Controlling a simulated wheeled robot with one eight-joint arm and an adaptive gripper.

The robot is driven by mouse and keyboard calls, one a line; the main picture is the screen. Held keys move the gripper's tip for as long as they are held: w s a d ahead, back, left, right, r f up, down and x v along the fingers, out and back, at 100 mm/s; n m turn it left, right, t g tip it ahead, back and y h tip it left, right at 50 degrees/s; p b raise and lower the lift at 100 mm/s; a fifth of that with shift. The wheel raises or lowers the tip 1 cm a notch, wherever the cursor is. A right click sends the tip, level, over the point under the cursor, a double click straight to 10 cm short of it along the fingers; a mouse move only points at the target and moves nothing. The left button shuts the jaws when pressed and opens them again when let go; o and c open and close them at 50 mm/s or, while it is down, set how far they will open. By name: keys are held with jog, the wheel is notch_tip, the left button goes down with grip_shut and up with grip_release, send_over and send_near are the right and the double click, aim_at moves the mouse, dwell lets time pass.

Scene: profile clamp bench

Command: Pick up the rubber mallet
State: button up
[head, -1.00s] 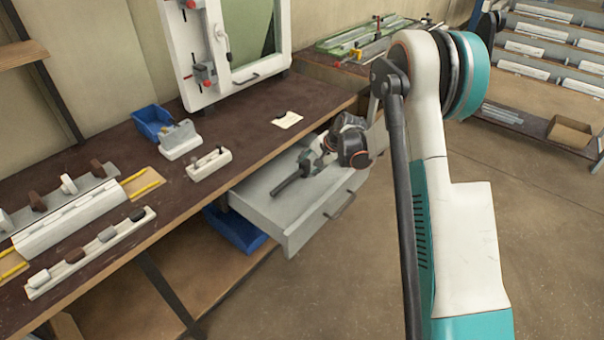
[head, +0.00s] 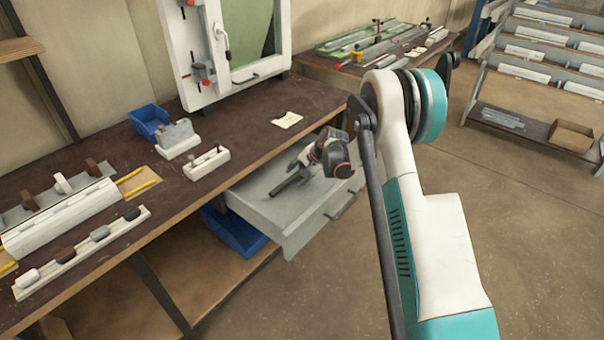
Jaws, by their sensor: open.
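A dark bar-shaped handle (head: 287,185), which looks like the rubber mallet's, lies in the open grey drawer (head: 262,208) under the bench. Its far end is hidden by or close to my gripper, so I cannot make out the mallet's head. My gripper (head: 301,164) is over the drawer, at the far end of the handle, with its jaws open. I cannot tell whether the fingers touch the mallet or are around it.
The dark bench top (head: 240,133) lies just above the drawer. A blue bin (head: 148,120), a small white fixture (head: 206,163) and a paper note (head: 287,120) are on it. Another blue bin (head: 233,229) is below, beside the drawer. Open floor lies to the right.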

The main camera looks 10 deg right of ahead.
jog(key=shift+c, duration=0.2)
grip_shut()
jog(key=shift+r, duration=0.15)
